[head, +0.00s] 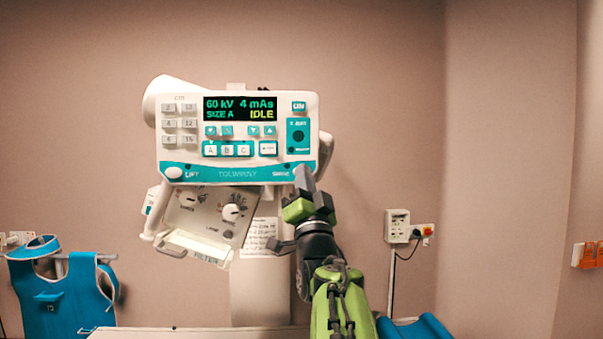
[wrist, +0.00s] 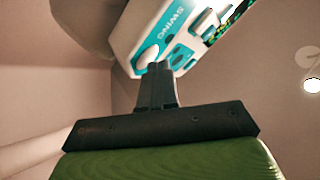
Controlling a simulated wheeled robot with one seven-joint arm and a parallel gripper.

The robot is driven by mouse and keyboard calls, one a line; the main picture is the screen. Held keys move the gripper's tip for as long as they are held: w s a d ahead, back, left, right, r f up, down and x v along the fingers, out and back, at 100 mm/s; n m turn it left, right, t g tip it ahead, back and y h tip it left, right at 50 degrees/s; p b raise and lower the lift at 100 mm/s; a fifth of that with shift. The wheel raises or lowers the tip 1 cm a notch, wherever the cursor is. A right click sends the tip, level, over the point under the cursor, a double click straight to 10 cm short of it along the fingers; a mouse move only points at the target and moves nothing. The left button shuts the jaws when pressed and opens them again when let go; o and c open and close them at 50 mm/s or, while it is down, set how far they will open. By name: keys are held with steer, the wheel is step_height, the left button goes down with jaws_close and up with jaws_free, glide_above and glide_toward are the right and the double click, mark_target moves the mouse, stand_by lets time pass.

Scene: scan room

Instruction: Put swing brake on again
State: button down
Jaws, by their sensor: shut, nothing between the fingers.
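The white and teal control panel (head: 240,171) stands upright on the x-ray unit, its display reading 60 kV, 4 mAs, SIZE A and IDLE. At its lower right a small label sits just left of my gripper (head: 304,178); the wrist view shows this label as SWING. Beside that word is a round white swing brake button (wrist: 151,54). My gripper (wrist: 156,70) is shut and empty, its tips right at the button. I cannot tell whether they touch it. A LIFT button (head: 174,172) sits at the panel's lower left.
Below the panel hangs a tilted plate with knobs (head: 209,223) and a handle (head: 174,245). A paper notice (head: 260,232) is behind it. A blue apron (head: 62,290) hangs at left; a wall box (head: 397,226) is at right. The wall area right of the panel is open.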

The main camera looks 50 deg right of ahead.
stand_by(0.4)
steer(key=shift+s+a+b, duration=0.45)
steer(key=shift+a+b, duration=0.1)
steer(key=shift+b, duration=0.2)
steer(key=s+a+b, duration=0.3)
steer(key=shift+s+a, duration=0.15)
steer(key=shift+a, duration=0.25)
stand_by(0.6)
